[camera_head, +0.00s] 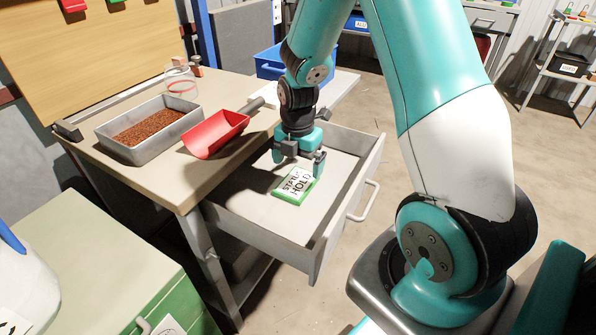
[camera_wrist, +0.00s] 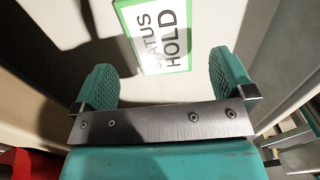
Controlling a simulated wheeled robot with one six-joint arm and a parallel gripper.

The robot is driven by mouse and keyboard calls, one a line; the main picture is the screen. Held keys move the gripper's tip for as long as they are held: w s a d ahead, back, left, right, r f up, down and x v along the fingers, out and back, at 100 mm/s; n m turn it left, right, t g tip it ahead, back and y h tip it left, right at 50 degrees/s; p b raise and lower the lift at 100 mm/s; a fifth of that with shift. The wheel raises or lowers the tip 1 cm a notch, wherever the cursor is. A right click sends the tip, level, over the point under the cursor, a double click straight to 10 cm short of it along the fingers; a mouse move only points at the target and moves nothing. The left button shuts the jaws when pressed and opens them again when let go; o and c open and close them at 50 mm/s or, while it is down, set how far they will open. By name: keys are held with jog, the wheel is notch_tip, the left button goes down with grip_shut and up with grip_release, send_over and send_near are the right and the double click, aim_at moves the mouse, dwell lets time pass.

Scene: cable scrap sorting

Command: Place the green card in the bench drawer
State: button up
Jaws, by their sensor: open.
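The green card (camera_head: 295,185), a white card with a green border reading "STATUS HOLD", lies face up on the floor of the open bench drawer (camera_head: 245,207). The card also shows in the wrist view (camera_wrist: 160,32), just beyond the fingertips. My gripper (camera_head: 300,160) is open and empty above the drawer, close over the card's far edge. In the wrist view its two green fingers (camera_wrist: 168,82) stand apart with nothing between them. The card appears to be clear of both fingers.
The bench top (camera_head: 170,175) holds a grey tray (camera_head: 150,145) of brown granules, a red scoop (camera_head: 215,132) and a clear jar (camera_head: 181,84). A blue bin (camera_head: 268,62) stands behind my arm. A green cabinet (camera_head: 90,265) is at lower left. The drawer floor around the card is bare.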

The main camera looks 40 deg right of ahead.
aim_at(298, 181)
notch_tip(298, 181, up, 7)
jog(key=p, duration=0.1)
jog(key=s+a+r+m+y, duration=0.1)
jog(key=s+a+r+m, duration=0.3)
jog(key=a, duration=0.3)
jog(key=s+a+r+m+y, duration=0.1)
jog(key=s+a+r+m, duration=0.15)
jog(key=a+r, duration=0.35)
jog(key=s+a+r+m+y, duration=0.2)
jog(key=s+a+r+m, duration=0.2)
jog(key=s+a+m, duration=0.4)
jog(key=s+a, duration=0.1)
jog(key=s, duration=0.3)
jog(key=shift+s+a+r, duration=0.15)
jog(key=shift+s+a, duration=0.1)
jog(key=shift+a, duration=0.05)
jog(key=shift+m, duration=0.25)
